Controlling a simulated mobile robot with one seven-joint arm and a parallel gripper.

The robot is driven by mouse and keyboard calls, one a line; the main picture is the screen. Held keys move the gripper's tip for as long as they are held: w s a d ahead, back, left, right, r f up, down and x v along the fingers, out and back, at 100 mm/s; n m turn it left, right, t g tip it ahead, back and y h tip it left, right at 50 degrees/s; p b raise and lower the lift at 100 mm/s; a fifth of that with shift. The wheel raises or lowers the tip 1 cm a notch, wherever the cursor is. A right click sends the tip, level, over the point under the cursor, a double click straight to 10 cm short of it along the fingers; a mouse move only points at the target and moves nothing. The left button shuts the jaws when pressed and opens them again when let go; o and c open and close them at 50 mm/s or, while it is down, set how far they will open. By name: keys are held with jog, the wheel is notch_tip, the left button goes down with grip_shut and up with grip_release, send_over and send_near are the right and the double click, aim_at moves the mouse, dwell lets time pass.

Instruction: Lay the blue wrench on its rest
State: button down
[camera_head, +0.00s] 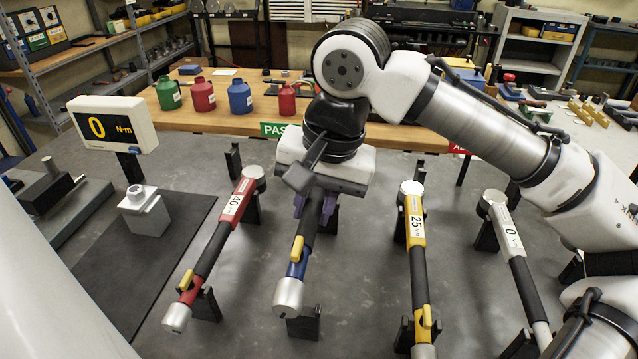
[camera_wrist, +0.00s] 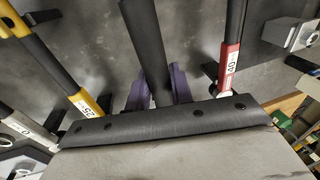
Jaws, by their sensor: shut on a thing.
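The blue wrench (camera_head: 297,268) has a black shaft, a blue band with a yellow tab, and a silver end. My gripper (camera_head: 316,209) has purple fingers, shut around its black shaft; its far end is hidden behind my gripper. In the wrist view the dark shaft (camera_wrist: 148,40) runs between the purple fingers of my gripper (camera_wrist: 162,88). A black rest (camera_head: 304,325) stands below and just right of the silver end. I cannot tell whether the wrench touches it.
The red wrench (camera_head: 204,255) lies to the left, the yellow wrench (camera_head: 416,240) and the white-banded wrench (camera_head: 509,236) to the right, each on black rests. A display (camera_head: 112,124) reads 0 N·m, near a silver block (camera_head: 146,213) on a dark mat (camera_head: 120,290). Coloured bottles (camera_head: 240,97) stand behind.

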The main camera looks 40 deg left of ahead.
jog(key=shift+w, duration=0.1)
jog(key=shift+f+b, duration=0.6)
jog(key=shift+b, duration=0.15)
jog(key=d+b+x, duration=0.1)
jog(key=b+x, duration=0.4)
jog(key=x, duration=0.1)
jog(key=shift+f, duration=0.15)
jog(key=shift+d+f, duration=0.1)
jog(key=shift+f, duration=0.15)
jog(key=shift+x, duration=0.85)
jog(key=c, duration=1.1)
grip_release()
jog(key=shift+d, duration=0.25)
jog(key=shift+c, duration=0.2)
